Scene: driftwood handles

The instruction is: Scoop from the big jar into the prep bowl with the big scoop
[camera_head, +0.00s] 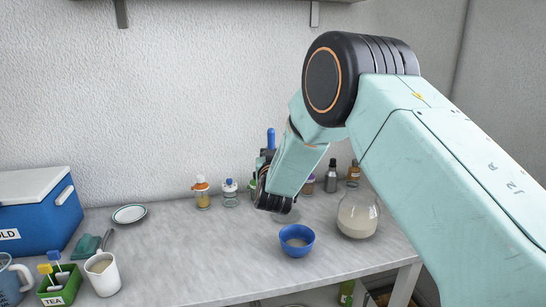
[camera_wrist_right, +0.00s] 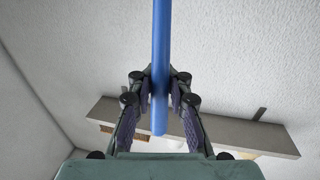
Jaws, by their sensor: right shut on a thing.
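My right gripper (camera_head: 266,180) is shut on the blue handle (camera_head: 271,138) of the big scoop, held roughly upright above the counter. In the wrist view the blue handle (camera_wrist_right: 160,70) runs between the two fingers of the right gripper (camera_wrist_right: 159,92). The scoop's lower end is mostly hidden behind the gripper and arm. The blue prep bowl (camera_head: 296,248) stands on the counter just in front and slightly right of the gripper. The big jar (camera_head: 357,216), round clear glass with pale contents, stands right of the bowl, beside my right arm. My left gripper is not in view.
Small bottles (camera_head: 202,194) line the wall behind the gripper. A white saucer (camera_head: 129,214), a white mug (camera_head: 103,273), a green tea box (camera_head: 60,285) and a blue cooler (camera_head: 38,212) stand at the left. The counter's middle left is clear.

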